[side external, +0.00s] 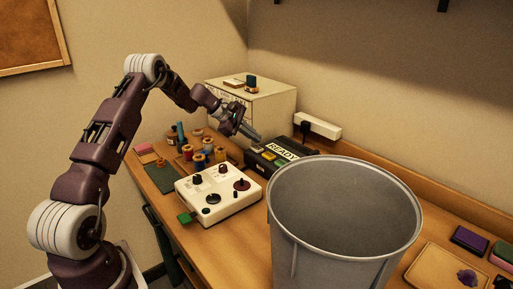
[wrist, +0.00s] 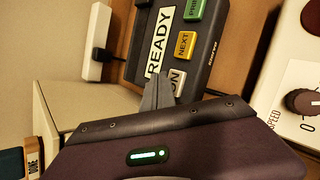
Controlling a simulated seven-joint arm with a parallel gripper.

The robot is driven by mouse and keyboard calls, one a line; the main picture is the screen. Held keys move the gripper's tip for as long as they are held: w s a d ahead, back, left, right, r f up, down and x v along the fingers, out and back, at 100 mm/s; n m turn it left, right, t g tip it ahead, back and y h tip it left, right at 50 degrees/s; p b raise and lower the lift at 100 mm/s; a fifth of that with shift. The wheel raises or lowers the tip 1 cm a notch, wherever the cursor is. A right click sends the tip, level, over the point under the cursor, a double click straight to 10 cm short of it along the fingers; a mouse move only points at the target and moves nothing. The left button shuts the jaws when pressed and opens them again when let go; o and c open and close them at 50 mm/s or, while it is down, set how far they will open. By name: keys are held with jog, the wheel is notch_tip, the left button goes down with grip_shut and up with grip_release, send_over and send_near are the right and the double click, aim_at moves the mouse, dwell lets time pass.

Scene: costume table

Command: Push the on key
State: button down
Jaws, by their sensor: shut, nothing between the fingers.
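A dark label printer (side external: 283,155) with a READY display stands on the table behind the white control box. In the wrist view its READY display (wrist: 160,43) shows large, with a green key (wrist: 195,9) at the top edge, a yellow NEXT key (wrist: 185,45) and a pale ON key (wrist: 178,78). My gripper (wrist: 160,78) is shut and empty. Its fingertips lie beside the ON key in that view, and the fingers cover part of the key. In the side view my gripper (side external: 258,138) is at the printer's near-left end; I cannot tell whether it touches.
A large grey bin (side external: 340,230) stands in front, right of the printer. A white box with knobs (side external: 215,196) is nearer. Several thread spools (side external: 200,158) stand left, a cream cabinet (side external: 262,105) behind, and a white power strip (side external: 318,126) by the wall.

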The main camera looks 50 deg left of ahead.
aim_at(254, 147)
jog(key=shift+f, duration=0.1)
jog(key=shift+f, duration=0.35)
jog(key=shift+f, duration=0.45)
dwell(0.5)
jog(key=shift+r, duration=0.95)
jog(key=shift+r, duration=0.1)
notch_tip(254, 147, up, 6)
jog(key=shift+f, duration=0.1)
